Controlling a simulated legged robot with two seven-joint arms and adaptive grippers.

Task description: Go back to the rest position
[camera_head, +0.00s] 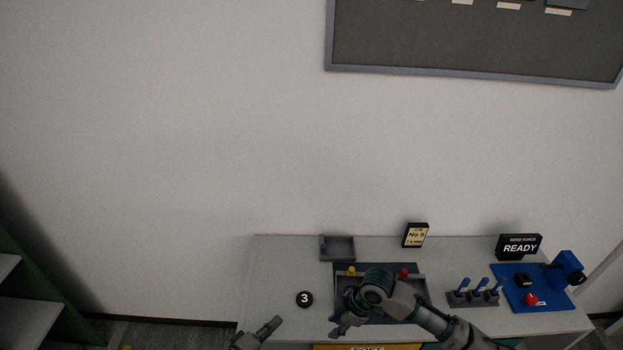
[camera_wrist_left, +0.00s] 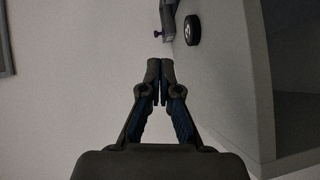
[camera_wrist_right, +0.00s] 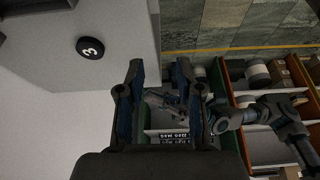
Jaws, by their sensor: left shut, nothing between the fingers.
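My left gripper (camera_head: 262,332) is low in the head view, at the front left of the table and partly cut off. In the left wrist view its fingertips (camera_wrist_left: 160,68) meet, with nothing held. My right gripper (camera_head: 343,327) is over the table's middle, its arm bent across from the right. In the right wrist view its fingers (camera_wrist_right: 160,72) stand apart, with nothing gripped between them. The table (camera_head: 276,262) stands against the wall.
A black disc marked 3 (camera_head: 304,299) lies on the table. A small grey tray (camera_head: 352,255) is behind it. Blue levers (camera_head: 474,293), a blue panel (camera_head: 513,298) and a READY sign (camera_head: 519,247) are at the right. Green shelving (camera_head: 52,300) is at far left.

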